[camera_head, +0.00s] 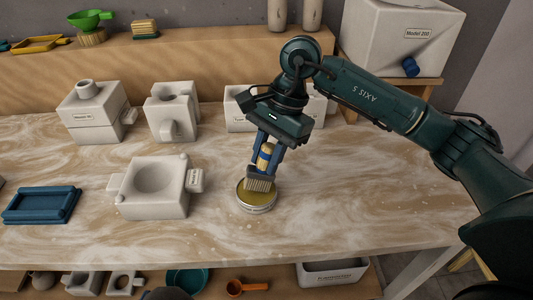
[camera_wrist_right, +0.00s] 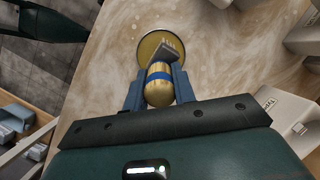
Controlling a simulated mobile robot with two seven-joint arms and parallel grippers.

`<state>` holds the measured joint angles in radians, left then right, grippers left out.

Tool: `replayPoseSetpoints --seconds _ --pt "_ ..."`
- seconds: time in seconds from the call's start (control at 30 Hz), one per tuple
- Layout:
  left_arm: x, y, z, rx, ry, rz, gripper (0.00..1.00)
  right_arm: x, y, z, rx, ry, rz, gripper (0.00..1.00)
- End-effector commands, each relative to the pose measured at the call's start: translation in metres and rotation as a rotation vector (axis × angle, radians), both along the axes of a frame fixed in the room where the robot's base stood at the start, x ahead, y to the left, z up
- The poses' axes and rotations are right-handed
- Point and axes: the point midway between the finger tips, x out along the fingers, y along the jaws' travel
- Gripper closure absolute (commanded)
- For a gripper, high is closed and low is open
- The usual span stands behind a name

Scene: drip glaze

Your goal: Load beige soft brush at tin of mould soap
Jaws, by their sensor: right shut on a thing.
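The beige soft brush (camera_head: 264,160) has a tan handle with a blue band and pale bristles. My right gripper (camera_head: 264,158) is shut on its handle and holds it tilted, bristles down, over the tin of mould soap (camera_head: 257,203). The tin is round and metallic with yellowish soap inside, and stands on the table. The bristles overlap the soap in the head view; I cannot tell whether they press on it. In the right wrist view the brush (camera_wrist_right: 159,83) sits between the fingers, with the tin (camera_wrist_right: 147,46) just beyond it. My left gripper is not in view.
An open white mould (camera_head: 128,203) and a blue tray (camera_head: 40,205) lie left of the tin. White moulds (camera_head: 95,118) stand along the table's back. A shelf behind holds a green funnel (camera_head: 90,18). The table right of the tin is clear.

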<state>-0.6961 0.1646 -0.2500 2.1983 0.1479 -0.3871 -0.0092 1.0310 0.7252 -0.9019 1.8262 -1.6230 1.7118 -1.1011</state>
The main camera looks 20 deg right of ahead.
Motion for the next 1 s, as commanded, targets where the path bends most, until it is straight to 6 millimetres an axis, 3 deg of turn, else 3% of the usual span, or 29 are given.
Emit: replayPoseSetpoints --seconds 0.7,1.0 --pt "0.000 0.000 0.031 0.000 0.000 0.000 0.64 0.002 0.000 0.063 0.004 -0.008 -0.001 0.97" --pt "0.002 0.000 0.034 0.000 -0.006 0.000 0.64 0.001 0.000 0.067 0.004 -0.007 -0.001 0.97"
